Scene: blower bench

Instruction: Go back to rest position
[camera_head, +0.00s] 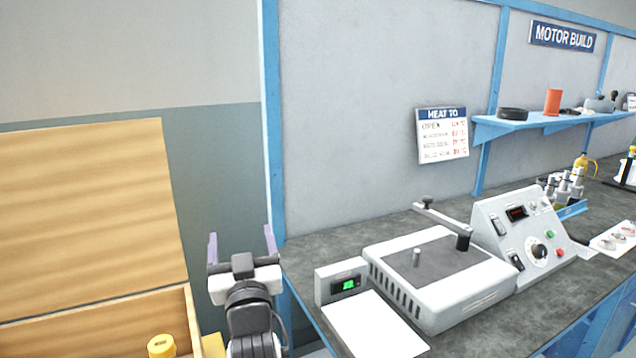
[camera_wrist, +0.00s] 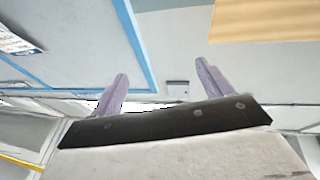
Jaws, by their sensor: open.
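My gripper (camera_head: 241,245) points upward at the lower middle of the head view, left of the bench. Its two purple fingers stand apart with nothing between them. In the wrist view the open fingers (camera_wrist: 161,88) also show empty, with wall panels and a blue frame beyond them. The gripper touches nothing that I can see.
A wooden box with a raised lid (camera_head: 90,215) stands at the left, with a yellow-capped item (camera_head: 161,346) by it. The bench at right holds a white heater unit (camera_head: 440,312), a control box (camera_head: 525,240) and a small green display (camera_head: 345,284). A blue shelf (camera_head: 540,124) hangs above.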

